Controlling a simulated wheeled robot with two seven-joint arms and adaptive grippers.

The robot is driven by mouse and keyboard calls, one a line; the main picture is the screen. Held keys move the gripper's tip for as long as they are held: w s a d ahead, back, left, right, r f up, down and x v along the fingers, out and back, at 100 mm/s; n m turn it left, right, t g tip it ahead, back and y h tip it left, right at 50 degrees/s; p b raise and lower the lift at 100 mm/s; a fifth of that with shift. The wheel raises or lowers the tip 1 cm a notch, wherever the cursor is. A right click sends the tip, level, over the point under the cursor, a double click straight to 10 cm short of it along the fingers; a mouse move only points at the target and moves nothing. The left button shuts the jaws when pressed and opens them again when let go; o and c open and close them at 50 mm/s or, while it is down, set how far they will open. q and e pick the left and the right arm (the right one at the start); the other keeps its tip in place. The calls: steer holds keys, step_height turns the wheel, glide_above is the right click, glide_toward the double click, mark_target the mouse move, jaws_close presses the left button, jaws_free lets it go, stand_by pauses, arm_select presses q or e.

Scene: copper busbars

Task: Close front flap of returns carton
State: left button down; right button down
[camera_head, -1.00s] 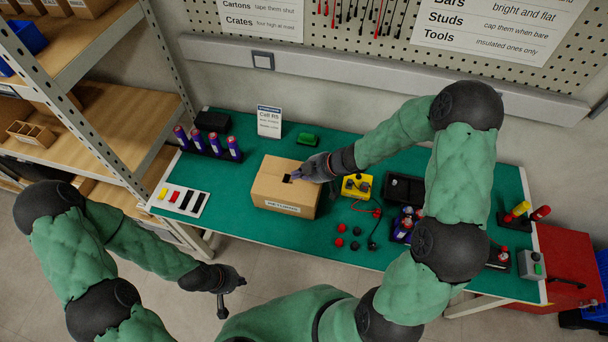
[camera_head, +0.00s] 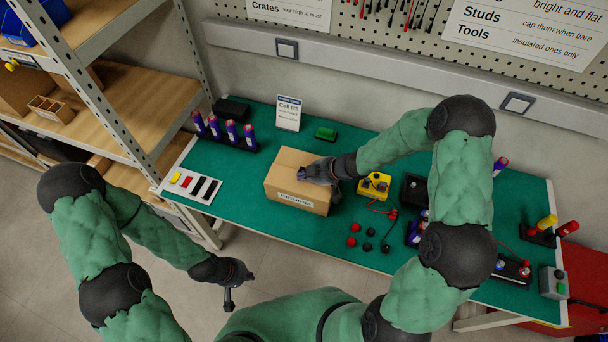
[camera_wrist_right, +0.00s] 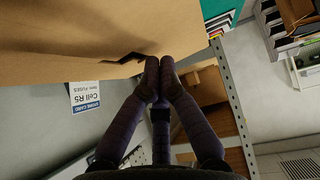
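The cardboard returns carton (camera_head: 286,167) stands on the green bench top, its white label on the front side. Its top looks mostly covered by brown cardboard. In the wrist view the carton (camera_wrist_right: 70,45) fills the upper left, with a small dark gap near the fingertips. My right gripper (camera_head: 306,176) lies over the carton's top from the right and hides part of it. In the wrist view its fingers (camera_wrist_right: 160,75) are together, with nothing seen between them; I cannot tell if they touch the cardboard. My left gripper (camera_head: 230,296) hangs in front of the bench, away from the carton.
Blue-purple cylinders in a rack (camera_head: 222,132) and a tray of colored pieces (camera_head: 194,185) are left of the carton. A yellow box (camera_head: 374,186) and several red and black caps are to its right. A card (camera_head: 288,113) stands behind. Shelving (camera_head: 150,100) borders the left.

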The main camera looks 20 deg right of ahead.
steer(key=shift+f, duration=0.1)
steer(key=shift+w+f+p, duration=0.1)
steer(key=shift+f+p, duration=0.2)
steer(key=shift+f, duration=0.35)
steer(key=shift+d, duration=0.1)
steer(key=shift+r+p, duration=0.8)
steer(key=shift+p, duration=0.15)
steer(key=shift+r, duration=0.1)
